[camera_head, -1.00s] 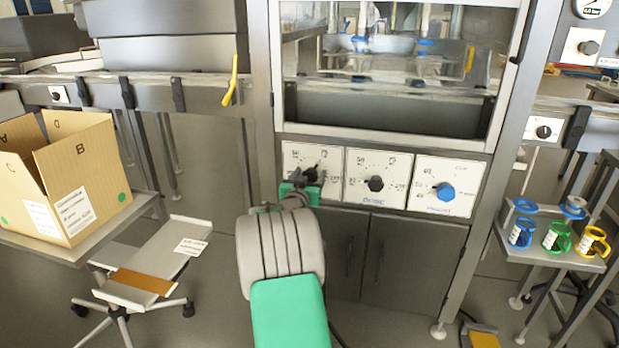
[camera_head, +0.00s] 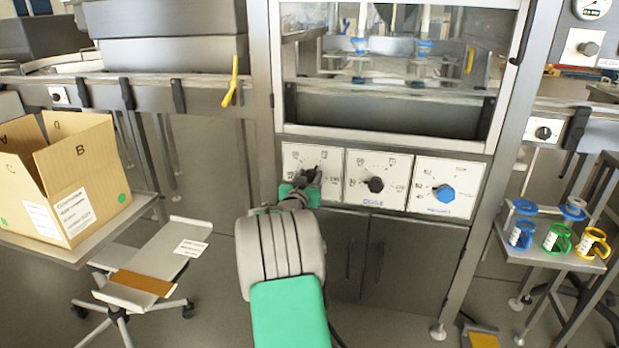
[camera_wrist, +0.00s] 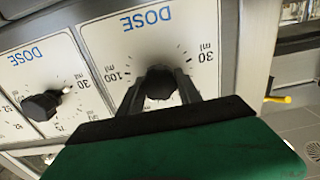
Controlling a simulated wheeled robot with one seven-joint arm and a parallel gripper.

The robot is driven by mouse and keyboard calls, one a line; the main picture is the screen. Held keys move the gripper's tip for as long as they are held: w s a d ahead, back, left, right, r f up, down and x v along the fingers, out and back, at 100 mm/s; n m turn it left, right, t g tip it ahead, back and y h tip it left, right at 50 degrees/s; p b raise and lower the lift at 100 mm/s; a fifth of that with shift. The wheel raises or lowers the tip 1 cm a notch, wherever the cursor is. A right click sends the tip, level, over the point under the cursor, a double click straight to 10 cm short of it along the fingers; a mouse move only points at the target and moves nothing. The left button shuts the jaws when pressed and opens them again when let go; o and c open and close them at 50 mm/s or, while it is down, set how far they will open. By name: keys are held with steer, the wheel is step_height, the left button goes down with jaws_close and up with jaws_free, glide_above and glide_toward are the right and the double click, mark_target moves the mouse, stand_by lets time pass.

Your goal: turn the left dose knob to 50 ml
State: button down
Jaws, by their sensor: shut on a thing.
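The left dose knob (camera_wrist: 159,82) is black and sits on a white dial plate (camera_wrist: 125,48) marked DOSE, with 30 ml and 100 readable in the wrist view. My gripper (camera_wrist: 160,92) is shut on this knob, one finger on each side. In the head view my gripper (camera_head: 308,180) is at the left dial plate (camera_head: 296,157) and covers much of it. The knob's pointer and the 50 mark cannot be read clearly.
A second black dose knob (camera_head: 375,185) is to the right, then a blue knob (camera_head: 445,193). Cabinet doors (camera_head: 405,262) are below. A cardboard box (camera_head: 85,175) stands at left.

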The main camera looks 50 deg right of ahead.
steer(key=n+p, duration=0.1)
steer(key=n, duration=0.2)
steer(key=shift+r+n, duration=0.1)
steer(key=shift+n, duration=0.3)
steer(key=n+p, duration=0.1)
steer(key=n, duration=0.2)
steer(key=shift+w+n, duration=0.15)
steer(key=shift+n, duration=0.15)
steer(key=n+p, duration=0.2)
steer(key=n, duration=0.1)
steer(key=shift+n, duration=0.3)
steer(key=shift+f+n+p, duration=0.2)
steer(key=shift+n+p, duration=0.9)
steer(key=shift+n, duration=0.7)
steer(key=shift+a, duration=0.1)
steer(key=c, duration=0.8)
jaws_free()
